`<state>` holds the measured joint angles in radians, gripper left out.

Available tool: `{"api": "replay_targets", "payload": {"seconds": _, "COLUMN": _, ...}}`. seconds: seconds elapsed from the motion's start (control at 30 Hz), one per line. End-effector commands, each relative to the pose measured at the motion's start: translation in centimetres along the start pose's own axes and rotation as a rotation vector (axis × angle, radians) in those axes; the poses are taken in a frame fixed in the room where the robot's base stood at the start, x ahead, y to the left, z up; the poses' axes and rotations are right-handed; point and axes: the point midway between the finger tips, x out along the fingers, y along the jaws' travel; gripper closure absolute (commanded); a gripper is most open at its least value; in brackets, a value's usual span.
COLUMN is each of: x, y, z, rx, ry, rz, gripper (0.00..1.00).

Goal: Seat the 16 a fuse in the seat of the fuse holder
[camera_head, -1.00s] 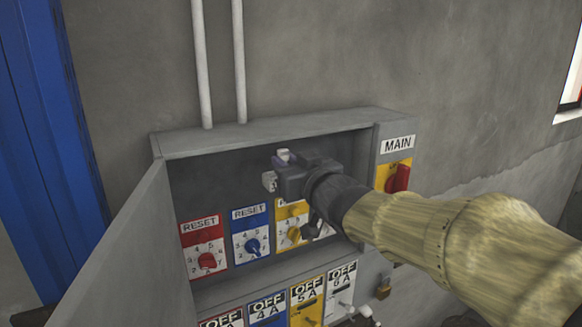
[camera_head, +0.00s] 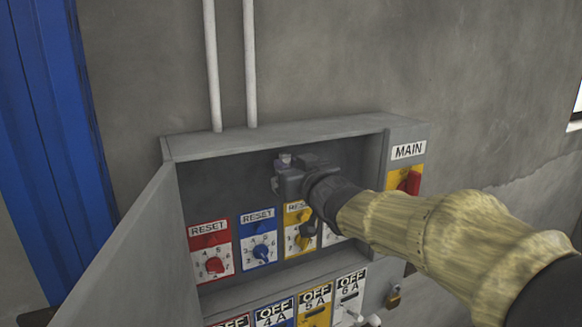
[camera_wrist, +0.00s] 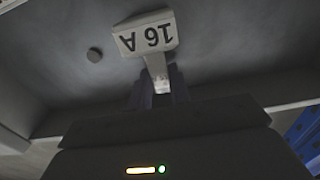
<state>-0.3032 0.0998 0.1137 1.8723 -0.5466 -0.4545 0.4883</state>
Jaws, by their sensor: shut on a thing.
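My gripper (camera_head: 283,178) is inside the upper part of the open grey cabinet, above the reset panels. In the wrist view its fingers (camera_wrist: 158,88) are shut on the narrow pale stem of the 16 A fuse (camera_wrist: 147,34). The fuse's wide white face reads "16 A" upside down, beyond the fingertips. In the head view the fuse is too small and too much covered by the gripper to make out clearly. I cannot pick out the fuse holder or its seat in either view.
The grey cabinet (camera_head: 270,140) has its door (camera_head: 125,255) swung open at the left. Red (camera_head: 211,250) and blue (camera_head: 258,238) reset panels sit below my gripper. The MAIN switch (camera_head: 412,181) is to the right. A round dark spot (camera_wrist: 95,55) shows on the grey surface beyond the fuse.

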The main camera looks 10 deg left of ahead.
Motion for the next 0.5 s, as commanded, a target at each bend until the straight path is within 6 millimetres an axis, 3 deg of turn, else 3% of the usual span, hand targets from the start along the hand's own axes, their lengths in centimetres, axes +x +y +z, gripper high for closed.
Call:
{"api": "replay_targets", "payload": {"seconds": 0.2, "x": -0.01, "y": 0.00, "z": 1.17, "rx": 0.000, "ry": 0.000, "rz": 0.000, "gripper": 1.00}}
{"api": "replay_targets", "payload": {"seconds": 0.5, "x": -0.01, "y": 0.01, "z": 1.38, "rx": 0.000, "ry": 0.001, "rz": 0.000, "gripper": 1.00}}
